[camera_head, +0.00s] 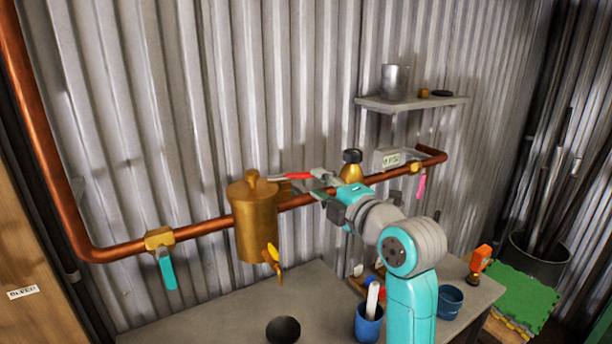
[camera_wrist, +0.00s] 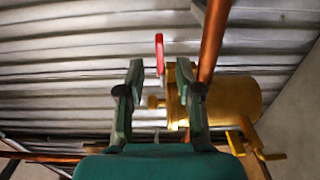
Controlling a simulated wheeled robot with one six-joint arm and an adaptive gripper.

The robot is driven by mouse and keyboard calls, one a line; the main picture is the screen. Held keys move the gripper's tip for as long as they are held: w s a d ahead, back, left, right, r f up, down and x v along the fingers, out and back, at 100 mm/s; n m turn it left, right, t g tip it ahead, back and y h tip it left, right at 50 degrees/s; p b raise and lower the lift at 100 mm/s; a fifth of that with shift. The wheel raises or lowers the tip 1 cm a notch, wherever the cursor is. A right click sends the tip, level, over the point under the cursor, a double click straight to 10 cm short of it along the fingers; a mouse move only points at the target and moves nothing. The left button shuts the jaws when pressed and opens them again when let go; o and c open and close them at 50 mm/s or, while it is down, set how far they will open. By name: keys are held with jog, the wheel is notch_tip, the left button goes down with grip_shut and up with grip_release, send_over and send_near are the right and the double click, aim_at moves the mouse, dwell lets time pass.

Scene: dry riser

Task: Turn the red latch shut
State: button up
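The red latch (camera_head: 293,176) is a slim red lever by the copper pipe (camera_head: 205,228), just right of and above the top of the brass tank (camera_head: 256,228). In the wrist view the red latch (camera_wrist: 160,53) stands upright in the picture, beside the pipe (camera_wrist: 213,40) and the tank (camera_wrist: 228,98). My gripper (camera_head: 318,180) is close to the latch's right end. In the wrist view my gripper (camera_wrist: 160,68) is open, with the latch's lower end showing between its two fingertips. I cannot tell the depth between them or whether they touch. The latch's pivot is not clear.
Teal (camera_head: 167,270) and pink (camera_head: 421,187) levers hang from the same pipe. A yellow tap (camera_head: 272,254) juts below the tank. The bench (camera_head: 215,322) holds a black ball (camera_head: 283,329) and blue cups (camera_head: 369,324). A shelf (camera_head: 410,103) is above right.

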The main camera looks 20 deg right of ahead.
aim_at(309, 177)
jog(key=shift+w+a, duration=0.2)
jog(key=shift+w, duration=0.8)
jog(key=shift+w+a, duration=0.15)
jog(key=shift+w, duration=0.9)
jog(key=shift+w+a, duration=0.2)
jog(key=shift+w, duration=0.8)
grip_shut()
